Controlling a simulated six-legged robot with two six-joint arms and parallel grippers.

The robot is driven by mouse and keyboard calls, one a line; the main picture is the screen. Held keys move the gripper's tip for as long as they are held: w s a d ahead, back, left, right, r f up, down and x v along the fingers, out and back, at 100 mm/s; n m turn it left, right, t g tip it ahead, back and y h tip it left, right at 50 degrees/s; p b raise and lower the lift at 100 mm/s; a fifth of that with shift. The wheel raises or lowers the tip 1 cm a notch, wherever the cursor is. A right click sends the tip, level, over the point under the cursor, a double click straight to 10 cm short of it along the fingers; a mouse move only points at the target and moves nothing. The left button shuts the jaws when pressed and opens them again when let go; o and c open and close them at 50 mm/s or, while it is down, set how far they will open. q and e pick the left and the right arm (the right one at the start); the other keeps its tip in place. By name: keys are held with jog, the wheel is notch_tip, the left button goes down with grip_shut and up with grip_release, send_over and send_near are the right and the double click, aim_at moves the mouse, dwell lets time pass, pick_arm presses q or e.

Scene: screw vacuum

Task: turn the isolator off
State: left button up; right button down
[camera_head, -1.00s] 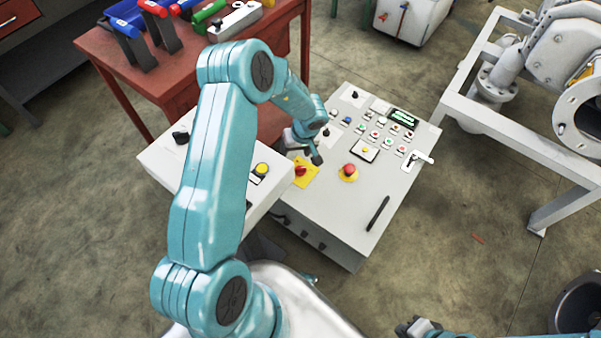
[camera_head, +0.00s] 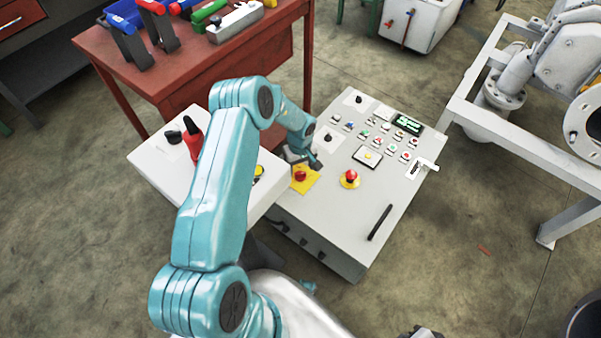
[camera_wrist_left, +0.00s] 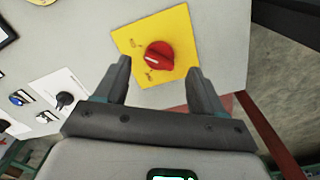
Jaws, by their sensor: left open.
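The isolator is a red rotary knob (camera_wrist_left: 159,56) on a yellow square plate (camera_wrist_left: 182,33) in the left wrist view. A white mark runs across the knob. It also shows in the head view as a red knob (camera_head: 300,175) on the grey control panel (camera_head: 330,215). My left gripper (camera_wrist_left: 160,80) is open, with its fingers apart on either side below the knob; I cannot tell if they touch it. In the head view my left gripper (camera_head: 302,160) is just behind the knob, partly hidden by the arm. A bit of my right gripper (camera_head: 422,333) shows at the bottom edge.
A red emergency button (camera_head: 350,176) on a yellow ring sits right of the isolator. Buttons, a small display (camera_head: 408,124) and a white-handled lever (camera_head: 425,165) are on the panel. A pale box (camera_head: 165,160) with a red-handled item stands left. A red workbench (camera_head: 190,70) is behind.

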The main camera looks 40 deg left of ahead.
aim_at(300, 173)
pick_arm(q)
jog(key=shift+f, duration=1.7)
jog(key=c, duration=1.1)
jog(key=shift+o, duration=0.2)
